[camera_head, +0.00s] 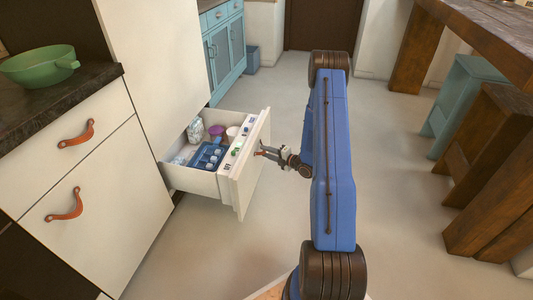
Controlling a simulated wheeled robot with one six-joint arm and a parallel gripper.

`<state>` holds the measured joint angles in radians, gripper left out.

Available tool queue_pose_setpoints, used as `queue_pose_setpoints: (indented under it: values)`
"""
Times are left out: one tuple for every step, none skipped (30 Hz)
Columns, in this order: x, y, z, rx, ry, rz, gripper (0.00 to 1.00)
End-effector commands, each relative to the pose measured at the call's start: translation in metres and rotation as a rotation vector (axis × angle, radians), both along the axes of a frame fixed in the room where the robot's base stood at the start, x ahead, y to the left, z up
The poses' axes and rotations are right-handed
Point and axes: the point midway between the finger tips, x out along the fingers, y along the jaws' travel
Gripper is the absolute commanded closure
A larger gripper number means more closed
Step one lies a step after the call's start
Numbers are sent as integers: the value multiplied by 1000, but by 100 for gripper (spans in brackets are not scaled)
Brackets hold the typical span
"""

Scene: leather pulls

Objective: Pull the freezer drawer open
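The white freezer drawer (192,180) stands well out from the tall white cabinet, low on the left. Its front panel (245,165) has small magnets and dark lettering along the top. Inside are a blue tray with pale round pieces (208,156), a purple-lidded tub (216,131) and frosty bags. My gripper (264,151) is at the outer face of the front panel, with a small orange-red bit at its tips, perhaps the leather pull. The pull is mostly hidden, and the fingers are too small to show whether they are shut on it.
A counter with orange leather pulls (66,205) and a green pan (40,66) stands at the left. A blue cabinet (224,50) and bin (252,60) are behind. A wooden table (480,35) and stools (465,95) stand at the right. Open floor lies in front of the drawer.

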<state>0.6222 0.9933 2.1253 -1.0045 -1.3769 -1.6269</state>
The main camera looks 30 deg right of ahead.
Motion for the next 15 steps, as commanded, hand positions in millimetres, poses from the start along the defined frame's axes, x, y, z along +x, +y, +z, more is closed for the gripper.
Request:
queue_pose_setpoints:
  values:
    - [-3, -2, 1, 0, 0, -1, 70]
    - [-5, -3, 1, 1, 0, -2, 70]
    - [-8, -5, 2, 0, 0, -3, 70]
    - [-12, -6, 3, -1, -1, -4, 70]
    - [-16, -8, 3, -1, -1, -4, 70]
    - [-22, -10, 5, 0, 0, -3, 70]
    - [-27, -12, 5, 0, 0, -4, 70]
    - [-32, -15, 6, 0, 0, -5, 70]
    - [-40, -18, 8, 1, 1, -4, 70]
    - [-45, -20, 9, 1, 1, -4, 70]
    - [-51, -22, 10, 2, 1, -5, 70]
    - [-58, -25, 11, 1, 1, -4, 70]
    - [-64, -27, 12, 0, 1, -4, 70]
    - [-69, -30, 14, 0, 1, -5, 70]
    - [-76, -32, 15, 0, 1, -5, 70]
